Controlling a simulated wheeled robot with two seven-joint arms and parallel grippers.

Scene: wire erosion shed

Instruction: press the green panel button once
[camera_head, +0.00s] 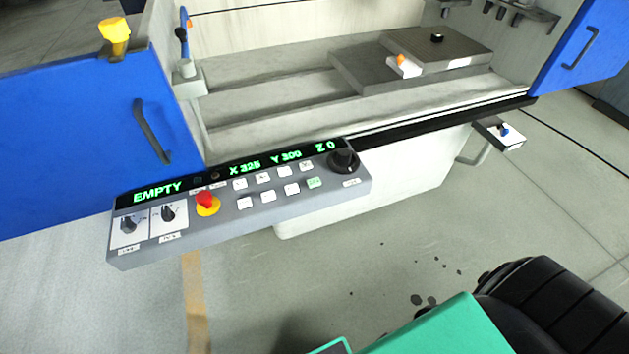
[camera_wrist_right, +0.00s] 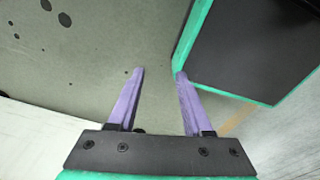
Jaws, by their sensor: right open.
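The green panel button (camera_head: 314,183) sits at the right end of the lower button row on the grey control panel (camera_head: 290,205). White buttons surround it on the left and above. The panel display reads EMPTY, X 325, Y 300, Z 0. My right gripper (camera_wrist_right: 160,73) shows only in the right wrist view. Its two purple fingers are apart with nothing between them, above the floor. The green button is not in that view. My left gripper is not in view.
A red emergency knob (camera_head: 205,198) on a yellow base, two dark rotary switches and a black dial (camera_head: 343,161) share the panel. Blue doors (camera_head: 95,135) flank the machine bed (camera_head: 290,95). Open floor lies in front of the panel.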

